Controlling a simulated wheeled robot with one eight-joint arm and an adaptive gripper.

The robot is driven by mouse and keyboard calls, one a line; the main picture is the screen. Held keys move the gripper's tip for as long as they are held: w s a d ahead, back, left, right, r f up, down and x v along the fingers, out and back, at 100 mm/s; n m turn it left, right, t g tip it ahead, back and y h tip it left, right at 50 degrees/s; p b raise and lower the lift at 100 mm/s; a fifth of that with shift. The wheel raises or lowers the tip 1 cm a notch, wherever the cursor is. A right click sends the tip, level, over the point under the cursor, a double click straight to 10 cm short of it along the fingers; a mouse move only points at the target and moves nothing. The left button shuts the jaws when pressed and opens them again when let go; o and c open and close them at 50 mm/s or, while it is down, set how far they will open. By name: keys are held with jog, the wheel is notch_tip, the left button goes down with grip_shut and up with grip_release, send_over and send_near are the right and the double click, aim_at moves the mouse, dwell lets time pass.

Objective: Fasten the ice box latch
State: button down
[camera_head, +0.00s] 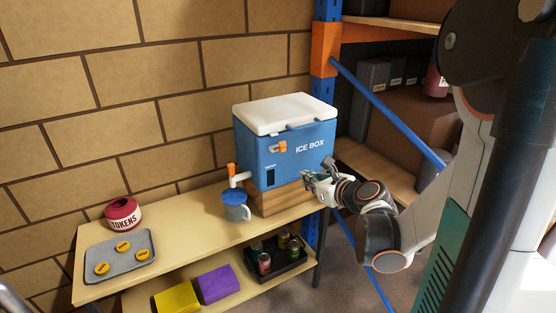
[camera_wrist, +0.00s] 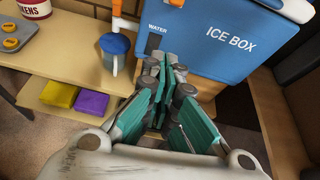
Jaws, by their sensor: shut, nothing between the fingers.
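The blue ice box (camera_head: 301,150) with a white lid (camera_head: 285,113) stands on a wooden block at the right end of the table. The lid looks down on the box. An orange latch (camera_head: 279,147) on a small pale mount sits on the upper front face, left of the "ICE BOX" lettering. My gripper (camera_head: 318,176) is shut and empty, low in front of the box's right side, below and right of the latch, apart from it.
An orange-handled tap (camera_head: 236,175) projects at the box's left, above a blue-topped mug (camera_head: 236,207). A token tin (camera_head: 122,214) and grey tray (camera_head: 119,256) stand farther left. A black can tray (camera_head: 272,265) and sponges lie on the lower shelf. A blue brace (camera_head: 385,110) crosses the rack at right.

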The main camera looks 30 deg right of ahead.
aim_at(279, 148)
jog(key=shift+s+d+f+m, duration=0.1)
jog(key=shift+s+m, duration=0.15)
jog(key=shift+m, duration=0.15)
jog(key=w+b, duration=0.3)
jog(key=w, duration=0.8)
jog(key=shift+w+a, duration=0.25)
jog(key=shift+w, duration=0.05)
jog(key=shift+f, duration=0.15)
jog(key=shift+d, duration=0.1)
